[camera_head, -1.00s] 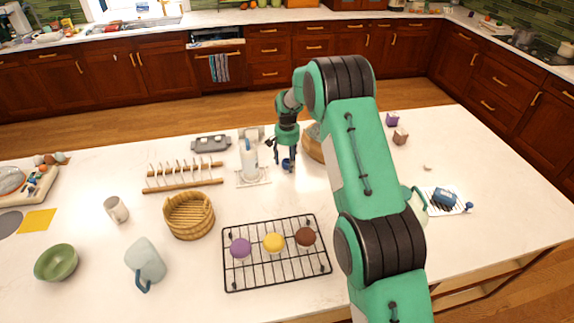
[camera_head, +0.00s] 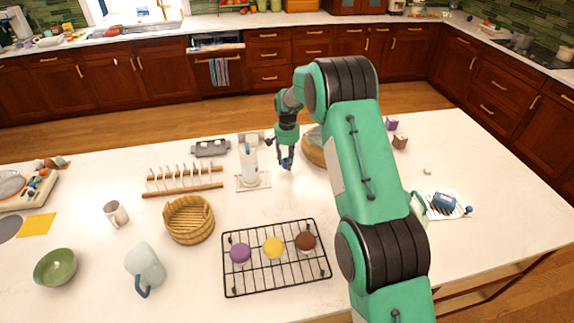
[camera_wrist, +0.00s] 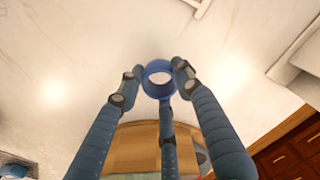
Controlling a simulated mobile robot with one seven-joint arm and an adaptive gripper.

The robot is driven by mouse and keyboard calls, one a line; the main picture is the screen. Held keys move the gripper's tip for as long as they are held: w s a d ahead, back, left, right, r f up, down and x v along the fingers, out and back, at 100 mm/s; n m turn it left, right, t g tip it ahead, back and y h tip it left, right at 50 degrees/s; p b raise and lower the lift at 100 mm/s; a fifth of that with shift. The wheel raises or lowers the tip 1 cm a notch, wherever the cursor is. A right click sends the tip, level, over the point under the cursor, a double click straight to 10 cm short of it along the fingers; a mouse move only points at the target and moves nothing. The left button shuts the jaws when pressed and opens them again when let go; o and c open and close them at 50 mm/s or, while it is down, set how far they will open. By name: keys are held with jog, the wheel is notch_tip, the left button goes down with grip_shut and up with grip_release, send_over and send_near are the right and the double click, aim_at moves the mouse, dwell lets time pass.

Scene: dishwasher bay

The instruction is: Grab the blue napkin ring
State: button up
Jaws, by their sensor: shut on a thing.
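The blue napkin ring (camera_wrist: 158,91) shows in the wrist view between my fingertips, with its round opening facing the camera. My gripper (camera_wrist: 157,78) is shut on it, with a finger against each side and a third finger below. In the head view my gripper (camera_head: 286,160) is over the island counter, right of the white bottle-like holder, and the ring (camera_head: 286,165) is a small blue patch at its fingertips, mostly hidden by the fingers. The ring appears to be held just above the counter; the exact gap is hard to tell.
A clear container (camera_head: 249,165) on a small tray stands close left of my gripper. A wooden bowl (camera_head: 314,150) stands close right, partly behind my arm. Counter in front of the gripper is clear.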

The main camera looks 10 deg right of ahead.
jog(key=s, duration=0.5)
jog(key=s+r, duration=0.1)
jog(key=s, duration=0.4)
jog(key=s+r, duration=0.1)
jog(key=s, duration=0.5)
jog(key=shift+d+r+p, duration=0.15)
jog(key=shift+r+p, duration=0.1)
jog(key=shift+p, duration=0.1)
